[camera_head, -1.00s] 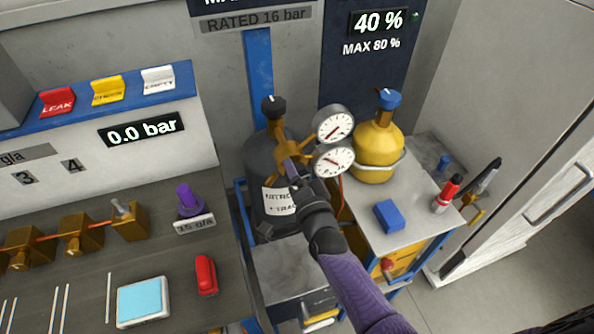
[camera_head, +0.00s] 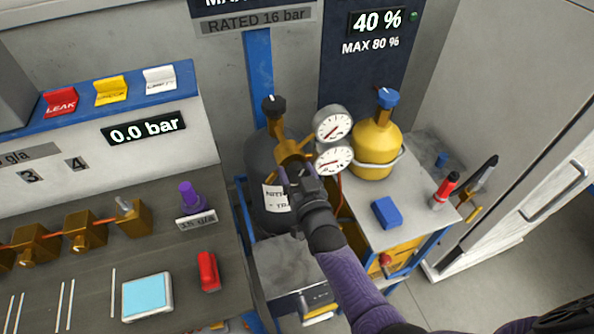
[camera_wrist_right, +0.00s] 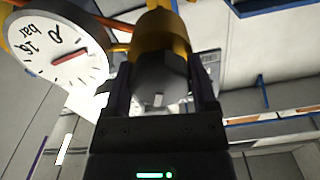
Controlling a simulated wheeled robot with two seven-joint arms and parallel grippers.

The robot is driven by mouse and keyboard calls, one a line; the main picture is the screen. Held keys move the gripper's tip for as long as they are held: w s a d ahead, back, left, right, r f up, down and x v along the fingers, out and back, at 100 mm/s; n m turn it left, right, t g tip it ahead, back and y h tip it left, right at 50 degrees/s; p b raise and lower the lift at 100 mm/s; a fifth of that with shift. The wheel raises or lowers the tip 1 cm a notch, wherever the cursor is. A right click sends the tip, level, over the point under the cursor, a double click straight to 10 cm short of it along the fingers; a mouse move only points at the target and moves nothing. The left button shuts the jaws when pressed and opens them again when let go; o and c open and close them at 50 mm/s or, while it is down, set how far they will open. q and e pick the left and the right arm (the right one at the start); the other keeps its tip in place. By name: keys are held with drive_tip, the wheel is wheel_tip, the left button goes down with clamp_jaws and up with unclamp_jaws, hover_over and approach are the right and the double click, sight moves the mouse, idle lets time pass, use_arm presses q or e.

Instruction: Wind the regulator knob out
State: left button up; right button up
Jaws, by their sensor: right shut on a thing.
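The regulator is a brass body (camera_head: 291,147) with two round white gauges, an upper one (camera_head: 332,124) and a lower one (camera_head: 335,159). It sits on the dark grey nitrogen cylinder (camera_head: 262,158), which has a black valve knob (camera_head: 273,106) on top. My right gripper (camera_head: 297,180) is at the front of the regulator. In the right wrist view its fingers (camera_wrist_right: 162,88) are shut on the dark grey regulator knob (camera_wrist_right: 160,78), with brass behind it. In the head view the gripper hides the knob. A gauge (camera_wrist_right: 62,45) shows beside it. My left gripper is not in view.
A yellow cylinder (camera_head: 376,145) with a blue knob stands to the right. A blue block (camera_head: 386,213) and a red-capped marker (camera_head: 445,190) are on the grey top beside it. The bench at left holds brass fittings (camera_head: 86,232) and a display reads 0.0 bar (camera_head: 144,128).

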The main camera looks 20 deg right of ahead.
drive_tip(key=shift+f+n, duration=0.1)
drive_tip(key=shift+n, duration=2.4)
drive_tip(key=o, duration=1.2)
drive_tip(key=shift+c, duration=0.2)
drive_tip(key=shift+s, duration=0.15)
drive_tip(key=s+p, duration=0.2)
drive_tip(key=s, duration=0.7)
drive_tip(key=shift+s+d, duration=0.2)
drive_tip(key=shift+s, duration=0.15)
